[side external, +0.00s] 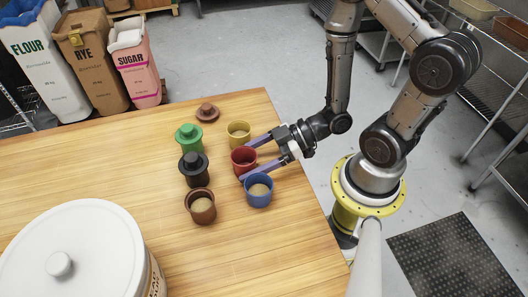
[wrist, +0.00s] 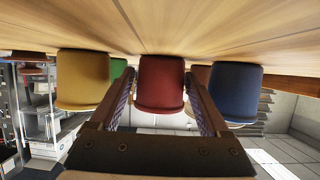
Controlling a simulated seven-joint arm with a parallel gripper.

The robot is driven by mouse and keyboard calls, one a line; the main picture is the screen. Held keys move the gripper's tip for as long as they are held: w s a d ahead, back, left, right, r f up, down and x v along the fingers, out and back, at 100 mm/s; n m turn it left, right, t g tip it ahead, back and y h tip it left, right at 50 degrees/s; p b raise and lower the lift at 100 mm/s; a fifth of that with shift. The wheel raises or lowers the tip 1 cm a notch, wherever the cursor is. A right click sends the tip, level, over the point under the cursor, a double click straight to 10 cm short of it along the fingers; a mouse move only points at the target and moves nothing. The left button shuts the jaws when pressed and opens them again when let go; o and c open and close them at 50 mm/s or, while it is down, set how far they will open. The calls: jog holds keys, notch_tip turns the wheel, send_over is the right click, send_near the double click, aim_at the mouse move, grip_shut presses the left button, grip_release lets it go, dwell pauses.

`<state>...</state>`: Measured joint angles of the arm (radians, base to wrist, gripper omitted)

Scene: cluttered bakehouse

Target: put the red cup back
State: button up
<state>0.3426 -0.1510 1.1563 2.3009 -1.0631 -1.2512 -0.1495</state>
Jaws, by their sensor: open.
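The red cup (side external: 243,163) stands upright on the wooden table, between the yellow cup (side external: 239,135) and the blue cup (side external: 258,192). My gripper (side external: 247,160) reaches in low from the right, open, with one finger on each side of the red cup. In the wrist view the red cup (wrist: 160,88) sits between the two fingers of my gripper (wrist: 160,80). I cannot tell whether either finger touches it. The yellow cup (wrist: 83,80) and the blue cup (wrist: 236,92) flank the fingers closely.
A green lidded cup (side external: 189,142), a black lidded cup (side external: 194,172) and an open brown cup (side external: 200,208) stand to the left. A loose brown lid (side external: 207,112) lies farther back. A large white lidded container (side external: 100,240) fills the front left. Table (side external: 110,160) left of the cups is clear.

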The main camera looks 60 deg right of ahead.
jog(key=shift+v, duration=3.4)
